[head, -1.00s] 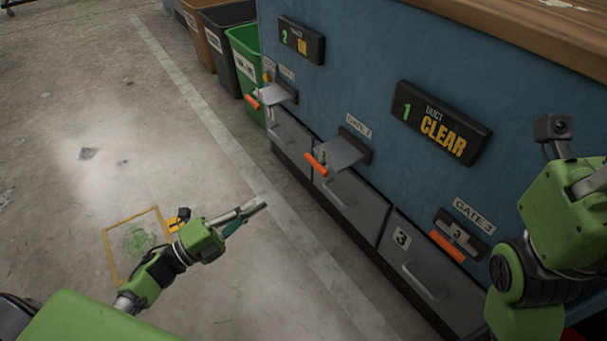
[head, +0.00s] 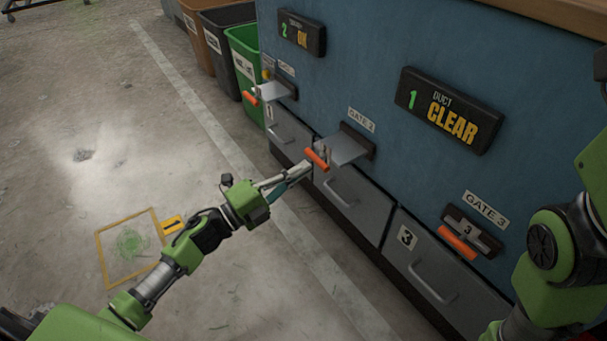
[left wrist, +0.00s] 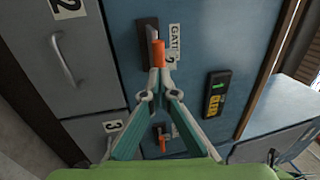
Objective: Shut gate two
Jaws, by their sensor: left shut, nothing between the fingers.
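Gate two's metal plate (head: 346,150) sticks out from the blue wall below the "GATE 2" label (head: 361,119). Its orange handle (head: 317,158) is at the outer end. My left gripper (head: 304,170) is shut and empty, its tips right at the near side of this handle. In the left wrist view the orange handle (left wrist: 159,53) stands just beyond the closed fingertips (left wrist: 159,78); I cannot tell whether they touch. My right arm shows at the right edge, but its gripper is out of view.
Gate one's plate (head: 277,90) also sticks out, farther along the wall. Gate three (head: 470,232) sits close to the wall. Grey drawers (head: 350,195) run below. A display reads "CLEAR" (head: 452,112). Bins (head: 243,55) stand at the back.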

